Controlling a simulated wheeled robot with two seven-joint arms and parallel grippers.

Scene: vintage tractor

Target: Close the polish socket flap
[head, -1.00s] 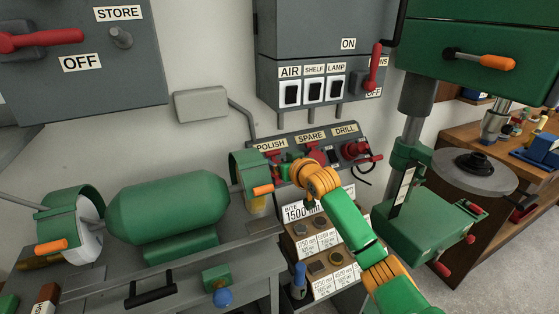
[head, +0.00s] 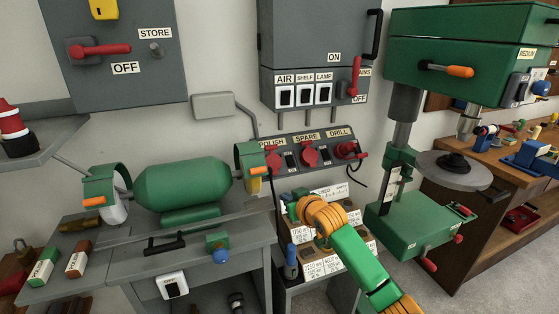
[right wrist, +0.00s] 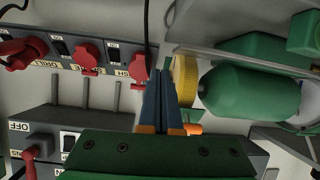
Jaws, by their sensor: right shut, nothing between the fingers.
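The polish socket (head: 274,160) is the leftmost red socket on the grey panel, below the POLISH label (head: 271,143). In the right wrist view, which is upside down, its red flap (right wrist: 138,68) shows as a round cover with a tab, much like the spare socket's; whether it sits fully flush I cannot tell. My right gripper (head: 290,205) is below the panel, its tips partly hidden by my wrist. In the right wrist view its blue fingers (right wrist: 162,80) are together and empty, pointing close beside the flap in the picture. My left gripper is out of view.
The spare socket (head: 309,155) and the drill socket (head: 347,150) with its plug are to the right. The green bench grinder (head: 182,186) stands left, its yellow wheel (right wrist: 184,80) near my fingers in the wrist view. The drill press (head: 410,215) stands right.

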